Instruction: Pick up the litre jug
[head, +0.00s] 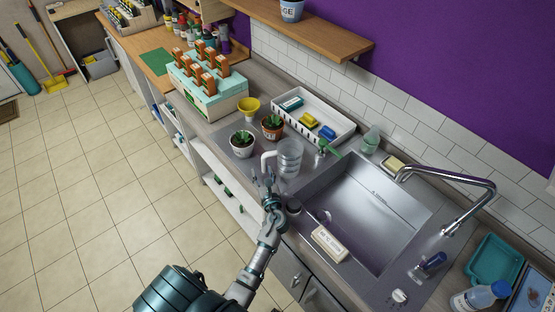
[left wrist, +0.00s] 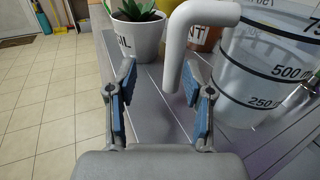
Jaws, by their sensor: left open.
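The litre jug (head: 289,158) is a clear measuring jug standing upright on the metal counter, left of the sink. Its white handle (head: 267,163) points left toward the counter's front edge. In the left wrist view the jug (left wrist: 262,75) shows black marks such as 500 and 250, and its white handle (left wrist: 178,55) hangs down ahead of the jaws. My left gripper (head: 269,187) is in front of the handle. In the left wrist view the left gripper (left wrist: 164,108) has its blue-padded fingers apart, with the handle's lower end beyond and between them. My right gripper is not in view.
Two potted plants (head: 243,143) stand just behind the jug, beside a yellow funnel (head: 249,106). A small dark-topped jar (head: 294,206) stands near my wrist. The sink (head: 370,205) lies to the right, with a white block (head: 329,243) on its front edge.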

